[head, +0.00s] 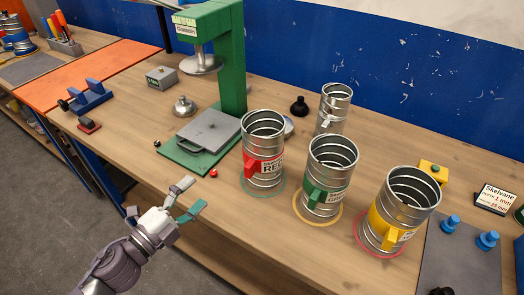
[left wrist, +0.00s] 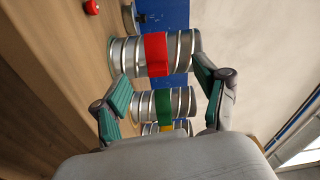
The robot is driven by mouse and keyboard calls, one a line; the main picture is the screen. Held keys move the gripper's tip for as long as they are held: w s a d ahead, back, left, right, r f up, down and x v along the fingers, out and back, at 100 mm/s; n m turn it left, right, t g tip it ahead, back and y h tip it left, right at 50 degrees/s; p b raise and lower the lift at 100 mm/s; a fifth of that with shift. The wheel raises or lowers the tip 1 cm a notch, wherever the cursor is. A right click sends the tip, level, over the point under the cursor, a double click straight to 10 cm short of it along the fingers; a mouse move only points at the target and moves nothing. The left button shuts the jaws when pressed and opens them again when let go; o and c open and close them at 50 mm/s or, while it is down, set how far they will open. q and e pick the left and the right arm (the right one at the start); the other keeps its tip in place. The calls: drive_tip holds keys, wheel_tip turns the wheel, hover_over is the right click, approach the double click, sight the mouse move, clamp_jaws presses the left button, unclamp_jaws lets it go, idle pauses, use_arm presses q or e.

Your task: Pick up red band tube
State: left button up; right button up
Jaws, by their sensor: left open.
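The red band tube (head: 263,150) is a ribbed silver metal cylinder with a red band and label. It stands upright on a teal ring on the wooden bench, right of the green press. In the left wrist view the red band tube (left wrist: 155,54) lies sideways in the picture, ahead of the fingers. My left gripper (head: 187,198) is open and empty, in front and to the left of the tube, apart from it. It also shows in the left wrist view (left wrist: 165,80), its fingers spread wide. My right gripper is in neither view.
A green band tube (head: 327,176) and a yellow band tube (head: 398,212) stand to the right; a plain silver tube (head: 333,108) stands behind. The green press (head: 231,70) rises behind left. A small red button (head: 214,173) sits between gripper and press.

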use_arm(q)
drive_tip(key=s+d+m+g+h, duration=0.1)
drive_tip(key=m+g+h, duration=0.1)
drive_tip(key=m+g, duration=0.15)
drive_tip(key=m+p, duration=0.1)
drive_tip(key=p, duration=0.2)
approach(245, 171)
drive_tip(key=shift+h, duration=0.3)
drive_tip(key=x, duration=0.4)
drive_tip(key=shift+w+d+f, duration=0.15)
drive_tip(key=shift+w+f, duration=0.1)
drive_tip(key=shift+f, duration=0.1)
drive_tip(key=p+x, duration=0.1)
drive_tip(key=x, duration=0.4)
drive_tip(key=shift+w+d+f+p, duration=0.15)
drive_tip(key=shift+w+d+p, duration=0.1)
drive_tip(key=shift+w+p, duration=0.1)
drive_tip(key=shift+a, duration=0.1)
drive_tip(key=shift+c, duration=0.8)
clamp_jaws()
